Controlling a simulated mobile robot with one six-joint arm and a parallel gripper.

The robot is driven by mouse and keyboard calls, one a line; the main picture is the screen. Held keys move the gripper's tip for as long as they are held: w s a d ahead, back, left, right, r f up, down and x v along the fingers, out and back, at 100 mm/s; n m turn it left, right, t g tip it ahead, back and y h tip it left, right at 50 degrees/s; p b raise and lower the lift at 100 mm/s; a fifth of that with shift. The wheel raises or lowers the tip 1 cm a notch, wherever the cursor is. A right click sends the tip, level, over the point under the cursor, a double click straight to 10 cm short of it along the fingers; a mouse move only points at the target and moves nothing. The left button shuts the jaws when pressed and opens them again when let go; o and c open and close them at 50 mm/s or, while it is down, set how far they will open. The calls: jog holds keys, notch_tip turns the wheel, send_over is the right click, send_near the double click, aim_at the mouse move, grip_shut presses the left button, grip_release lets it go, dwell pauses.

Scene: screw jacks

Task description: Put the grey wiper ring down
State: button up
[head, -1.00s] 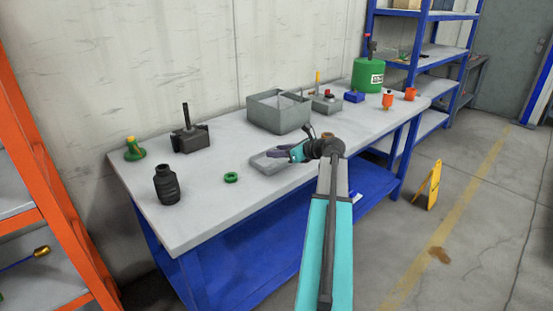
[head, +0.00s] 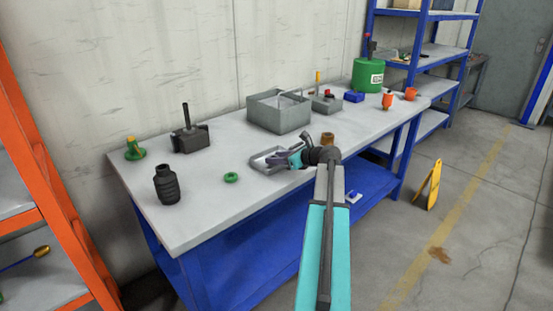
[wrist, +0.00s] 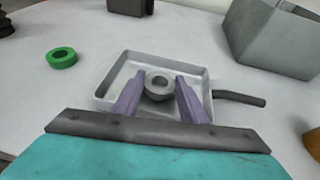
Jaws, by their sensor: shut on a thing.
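My gripper (wrist: 158,90) is shut on the grey wiper ring (wrist: 158,77), which sits between the two purple fingertips in the wrist view. The ring is over a shallow grey metal tray (wrist: 113,73) with a dark handle on its right. I cannot tell whether the ring touches the tray floor. In the head view my gripper (head: 285,159) is over the tray (head: 258,161) at the front of the bench, and the ring is too small to make out.
A green ring (wrist: 62,58) lies left of the tray. A grey divided bin (head: 279,112) stands behind it. A black bellows (head: 166,184) stands at the bench's left front. A brown cylinder (head: 327,139) is right of my gripper. Bare bench top lies between the green ring and the tray.

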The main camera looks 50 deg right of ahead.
jog(key=shift+s+f, duration=0.1)
jog(key=shift+f, duration=0.3)
jog(key=shift+a+f, duration=0.15)
jog(key=shift+f, duration=0.2)
jog(key=o, duration=1)
jog(key=shift+f, duration=0.1)
jog(key=shift+a, duration=0.1)
jog(key=shift+s+r, duration=0.1)
jog(key=shift+r, duration=0.5)
jog(key=v, duration=1.2)
jog(key=shift+d+r, duration=0.2)
jog(key=shift+r, duration=0.1)
jog(key=shift+w, duration=0.2)
